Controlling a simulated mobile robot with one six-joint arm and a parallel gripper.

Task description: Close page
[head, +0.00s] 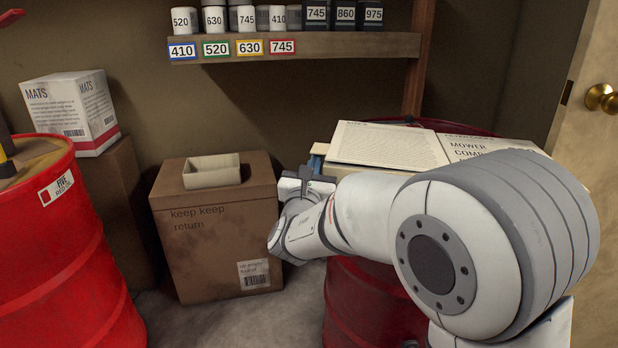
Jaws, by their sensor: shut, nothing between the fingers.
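An open book or manual lies on top of a red drum (372,305) at the right. Its left page (385,147) is covered in small print. Its right page (478,143) has large lettering that starts "MOWER COMP", and my arm hides its lower part. My gripper (303,183) is to the left of the book, a little lower in the picture. It is shut and empty. I cannot tell whether it touches the book's left edge.
A brown carton (215,225) with a small open tray (212,171) on top stands left of my gripper. A red drum (70,250) and a white MATS box (72,108) are farther left. A shelf (340,45) with several containers is above. A door (590,120) is at right.

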